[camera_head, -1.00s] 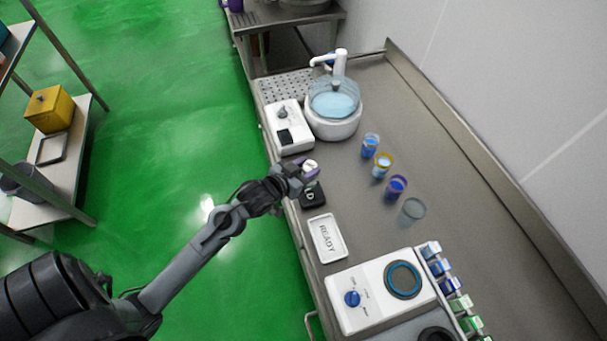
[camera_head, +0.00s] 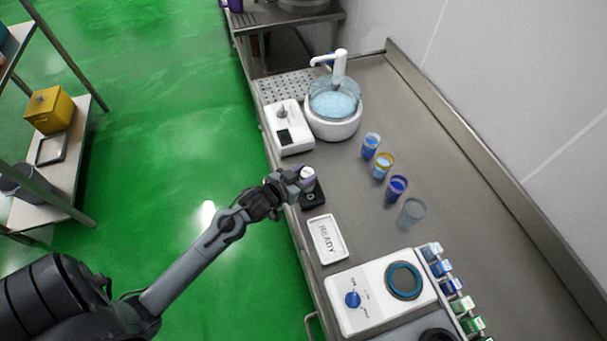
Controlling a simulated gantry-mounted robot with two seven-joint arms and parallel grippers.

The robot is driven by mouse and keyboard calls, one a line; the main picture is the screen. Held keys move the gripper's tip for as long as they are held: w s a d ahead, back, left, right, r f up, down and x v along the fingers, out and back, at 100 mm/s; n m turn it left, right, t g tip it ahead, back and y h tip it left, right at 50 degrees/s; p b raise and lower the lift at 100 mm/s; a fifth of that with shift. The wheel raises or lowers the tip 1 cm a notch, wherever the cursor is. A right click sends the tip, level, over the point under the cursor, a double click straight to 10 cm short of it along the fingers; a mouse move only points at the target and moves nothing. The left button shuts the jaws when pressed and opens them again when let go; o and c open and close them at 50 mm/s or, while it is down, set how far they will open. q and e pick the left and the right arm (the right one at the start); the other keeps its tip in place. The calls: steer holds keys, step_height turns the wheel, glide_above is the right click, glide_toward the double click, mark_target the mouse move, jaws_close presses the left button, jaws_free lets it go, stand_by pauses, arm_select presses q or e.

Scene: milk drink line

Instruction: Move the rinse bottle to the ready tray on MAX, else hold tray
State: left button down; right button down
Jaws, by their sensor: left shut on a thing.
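My left gripper (camera_head: 297,180) is shut on the rinse bottle (camera_head: 308,173), a small bottle with white and purple parts. Its lower part is hidden by the gripper. The bottle is over or beside the far end of the black hold tray (camera_head: 314,200); I cannot tell whether it touches it. Only the letter D shows on that tray. The white ready tray (camera_head: 341,236), marked READY, lies nearer and is empty. A white machine with a clear bowl of pale blue liquid (camera_head: 334,104) stands farther back. My right gripper is not in view.
A white box with a small screen (camera_head: 290,133) stands just beyond the hold tray. Several cups, including a blue one (camera_head: 396,188), stand to the right. A white unit with a blue knob (camera_head: 352,299) is at the near end. The bench middle is clear.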

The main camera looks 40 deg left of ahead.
arm_select(q)
steer(key=c, duration=0.6)
jaws_free()
steer(key=shift+r, duration=0.15)
arm_select(e)
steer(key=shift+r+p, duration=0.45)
steer(key=shift+p, duration=0.05)
arm_select(q)
steer(key=v, duration=1.2)
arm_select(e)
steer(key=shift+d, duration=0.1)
arm_select(q)
steer(key=s+d+f+m+g, duration=0.2)
steer(key=s+d+f+g, duration=0.3)
steer(key=s+d+g, duration=0.5)
steer(key=shift+s+d, duration=0.5)
steer(key=shift+s, duration=0.65)
